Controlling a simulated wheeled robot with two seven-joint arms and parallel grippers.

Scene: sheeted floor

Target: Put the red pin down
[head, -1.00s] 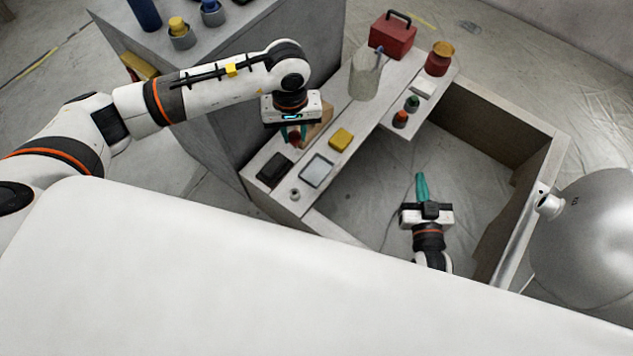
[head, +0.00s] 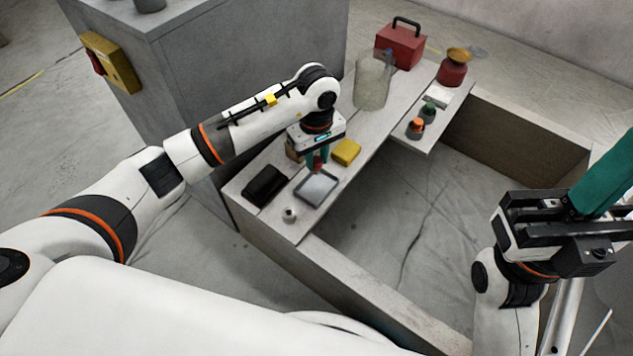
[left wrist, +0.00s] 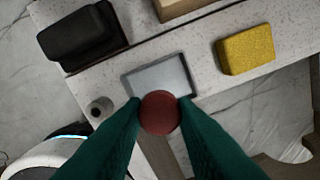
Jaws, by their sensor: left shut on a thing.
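The red pin (head: 318,164) is between the teal fingers of my left gripper (head: 317,158), which is shut on it. In the left wrist view the red pin (left wrist: 160,112) shows as a round dark red top between the left fingertips (left wrist: 160,110). The grey shallow tray (head: 316,189) lies on the bench, just beside or beneath the pin. In the left wrist view the pin overlaps one edge of the tray (left wrist: 160,77); its lower end is hidden, so I cannot tell if it touches. My right gripper (head: 592,190) is raised at the far right, its fingers seen side-on.
Near the tray are a black case (head: 264,185), a yellow block (head: 346,151) and a small grey ring-like part (head: 289,214). Farther along stand a clear jar (head: 373,82), a red toolbox (head: 401,45), a red pot (head: 452,72) and small orange-topped (head: 415,127) and green-topped items.

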